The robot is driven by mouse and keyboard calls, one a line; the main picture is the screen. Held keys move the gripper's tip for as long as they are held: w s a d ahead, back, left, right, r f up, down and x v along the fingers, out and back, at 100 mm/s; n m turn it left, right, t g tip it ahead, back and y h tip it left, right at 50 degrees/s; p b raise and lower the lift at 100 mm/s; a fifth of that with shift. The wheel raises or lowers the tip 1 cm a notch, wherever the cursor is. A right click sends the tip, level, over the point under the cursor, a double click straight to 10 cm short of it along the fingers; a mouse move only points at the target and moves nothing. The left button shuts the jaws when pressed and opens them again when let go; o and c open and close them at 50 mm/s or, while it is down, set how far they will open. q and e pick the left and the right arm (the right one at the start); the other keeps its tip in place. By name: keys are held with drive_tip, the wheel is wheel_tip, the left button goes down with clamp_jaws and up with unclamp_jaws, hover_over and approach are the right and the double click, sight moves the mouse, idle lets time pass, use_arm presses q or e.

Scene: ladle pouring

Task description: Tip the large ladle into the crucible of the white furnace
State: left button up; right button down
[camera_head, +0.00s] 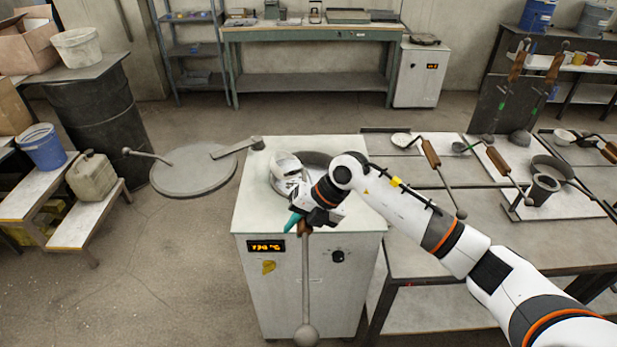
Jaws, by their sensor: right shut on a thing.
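The white furnace (262,312) stands in the centre with a lit display on its front. The crucible opening (318,158) in its top shows a grey rim, partly covered by my right arm. My right gripper (302,222) is over the furnace's front edge, shut on the brown grip of a ladle. The ladle's metal rod (306,275) hangs down before the furnace front and ends in a ball. My left gripper is not in view.
The round grey lid (193,170) is swung out left of the furnace. A drum (100,128) and low shelves stand at left. The floor behind the furnace is clear.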

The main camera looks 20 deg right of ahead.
drive_tip(key=shift+w+a+r, duration=0.15)
drive_tip(key=shift+a+r, duration=0.05)
drive_tip(key=shift+r, duration=0.05)
drive_tip(key=b, duration=0.1)
drive_tip(key=d+y+b, duration=0.2)
drive_tip(key=shift+s+f+t, duration=0.3)
drive_tip(key=shift+f+t, duration=0.05)
drive_tip(key=shift+t, duration=0.05)
drive_tip(key=shift+s+d+r+y+b, duration=0.1)
drive_tip(key=shift+d+r+y+b, duration=0.2)
drive_tip(key=shift+y+b, duration=0.45)
